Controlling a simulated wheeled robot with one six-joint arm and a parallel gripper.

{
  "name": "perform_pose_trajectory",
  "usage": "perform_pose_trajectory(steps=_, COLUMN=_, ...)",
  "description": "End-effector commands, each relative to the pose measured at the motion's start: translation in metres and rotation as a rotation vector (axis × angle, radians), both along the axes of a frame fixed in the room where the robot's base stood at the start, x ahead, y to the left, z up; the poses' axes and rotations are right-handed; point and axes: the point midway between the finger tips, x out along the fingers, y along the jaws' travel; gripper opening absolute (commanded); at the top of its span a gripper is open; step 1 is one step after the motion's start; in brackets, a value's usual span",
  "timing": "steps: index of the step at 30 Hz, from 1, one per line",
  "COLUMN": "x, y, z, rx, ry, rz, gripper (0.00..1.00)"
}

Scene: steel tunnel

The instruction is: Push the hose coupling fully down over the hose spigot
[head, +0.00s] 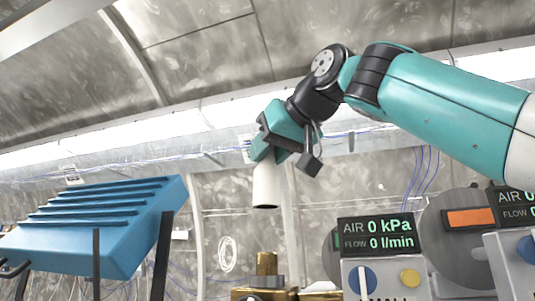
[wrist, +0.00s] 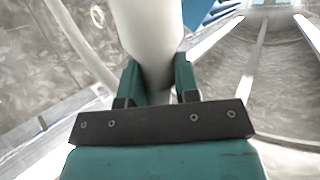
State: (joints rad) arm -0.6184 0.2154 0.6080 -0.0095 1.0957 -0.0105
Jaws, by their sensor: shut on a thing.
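The hose coupling is a white cylinder (head: 266,187) that hangs roughly upright under my gripper (head: 264,150), its dark open end facing down. The wrist view shows the white coupling (wrist: 152,30) between the two teal fingers of my gripper (wrist: 158,78), which is shut on it. The hose spigot (head: 266,264) is a brass stub standing on a brass and grey base at the bottom of the head view. The coupling is above the spigot with a clear gap between them, and looks nearly in line with it. The spigot does not show in the wrist view.
A grey panel (head: 357,274) with an AIR and FLOW display, a blue knob and a yellow knob stands right of the spigot. A second panel (head: 507,265) is at the far right. A blue ribbed case (head: 95,225) on dark legs is at the left. The air around the coupling looks clear.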

Motion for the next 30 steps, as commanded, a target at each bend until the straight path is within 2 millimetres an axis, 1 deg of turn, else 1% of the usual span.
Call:
perform_pose_trajectory(steps=1, x=0.000, y=0.000, z=-0.006, rx=0.000, ry=0.001, rz=0.000, gripper=0.06)
perform_pose_trajectory(steps=16, x=0.000, y=0.000, z=-0.053, rx=0.000, ry=0.001, rz=0.000, gripper=0.06)
perform_pose_trajectory(steps=21, x=0.000, y=0.000, z=-0.058, rx=0.000, ry=0.001, rz=0.000, gripper=0.06)
perform_pose_trajectory(steps=30, x=0.000, y=0.000, z=-0.058, rx=0.000, ry=0.001, rz=0.000, gripper=0.06)
